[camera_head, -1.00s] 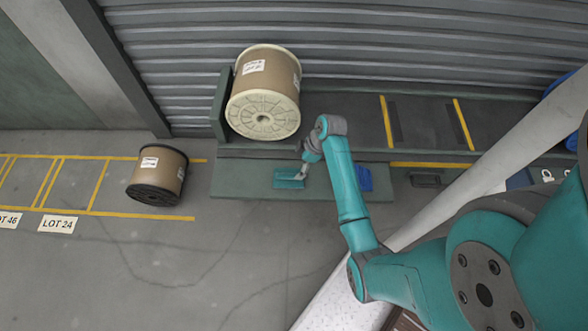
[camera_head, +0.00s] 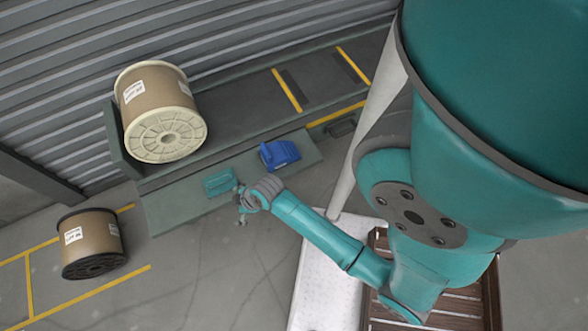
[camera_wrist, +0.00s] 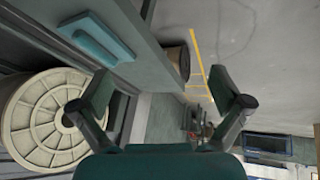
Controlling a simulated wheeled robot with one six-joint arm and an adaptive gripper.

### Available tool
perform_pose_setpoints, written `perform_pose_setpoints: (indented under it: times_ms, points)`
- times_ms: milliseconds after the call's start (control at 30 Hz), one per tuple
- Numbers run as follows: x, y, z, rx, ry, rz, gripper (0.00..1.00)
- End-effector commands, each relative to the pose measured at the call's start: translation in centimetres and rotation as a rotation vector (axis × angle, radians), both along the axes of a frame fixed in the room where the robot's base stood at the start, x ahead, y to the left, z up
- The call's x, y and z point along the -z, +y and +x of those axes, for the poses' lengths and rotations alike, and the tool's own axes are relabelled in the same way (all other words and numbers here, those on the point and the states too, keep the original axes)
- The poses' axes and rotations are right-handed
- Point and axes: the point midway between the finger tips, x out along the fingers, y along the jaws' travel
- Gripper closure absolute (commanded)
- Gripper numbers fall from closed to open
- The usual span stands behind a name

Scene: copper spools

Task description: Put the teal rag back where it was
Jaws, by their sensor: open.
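A large pale-flanged copper spool (camera_head: 166,132) stands on the platform behind the step. A blue object (camera_head: 279,153) sits on the step right of the rag. A smaller dark-flanged spool (camera_head: 90,240) stands on the floor at left, near yellow lines. Floor between is clear.

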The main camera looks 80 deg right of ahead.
Motion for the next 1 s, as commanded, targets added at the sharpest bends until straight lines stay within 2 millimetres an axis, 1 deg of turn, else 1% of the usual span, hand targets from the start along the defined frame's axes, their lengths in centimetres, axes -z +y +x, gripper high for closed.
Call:
perform_pose_setpoints:
  times_ms: [33,167,267,367,467,567,667,700,800,900,1000]
  points:
    - [-0.1,1.5,-1.6,0.021,-0.022,-0.004,0.0]
    - [-1.7,3.8,-4.7,0.09,-0.11,-0.012,0.0]
    - [-3.5,5.3,-7.1,0.135,-0.184,-0.011,0.0]
    - [-5.8,6.7,-9.5,0.169,-0.262,0.001,0.0]
    - [-8.6,7.8,-11.9,0.196,-0.345,0.022,0.0]
    - [-12.0,8.7,-14.1,0.214,-0.429,0.054,0.0]
    - [-15.7,9.6,-16.1,0.222,-0.513,0.098,0.0]
    - [-17.2,9.9,-16.9,0.223,-0.546,0.117,0.0]
    - [-20.9,10.6,-18.6,0.22,-0.62,0.171,0.0]
    - [-24.2,11.0,-19.7,0.213,-0.68,0.222,0.0]
    - [-26.4,11.4,-20.4,0.206,-0.722,0.259,0.0]
